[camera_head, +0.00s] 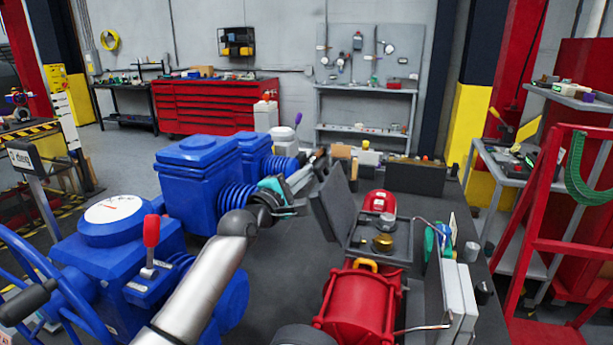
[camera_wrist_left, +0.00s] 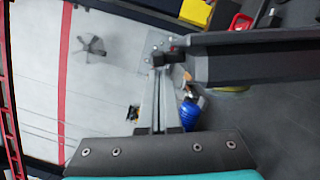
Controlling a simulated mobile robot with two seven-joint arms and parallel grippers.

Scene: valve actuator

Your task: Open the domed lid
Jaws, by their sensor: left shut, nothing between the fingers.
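A dark grey lid (camera_head: 336,192) stands raised and tilted at the left side of an open grey box (camera_head: 378,255) on the dark bench. I take it for the domed lid. Small round metal and brass parts show inside the box. My left gripper (camera_head: 312,166) is shut and empty, just left of the raised lid. In the left wrist view its closed fingers (camera_wrist_left: 162,65) end beside a long dark trough-shaped panel (camera_wrist_left: 250,62), which looks like the lid. Whether they touch is unclear. My right gripper is not in view.
Large blue valve actuators (camera_head: 195,180) stand on the left, close to my left arm. A red cylindrical machine (camera_head: 360,305) is in front of the box, and a red domed part (camera_head: 380,202) is behind it. A red ladder frame (camera_head: 570,245) stands at right.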

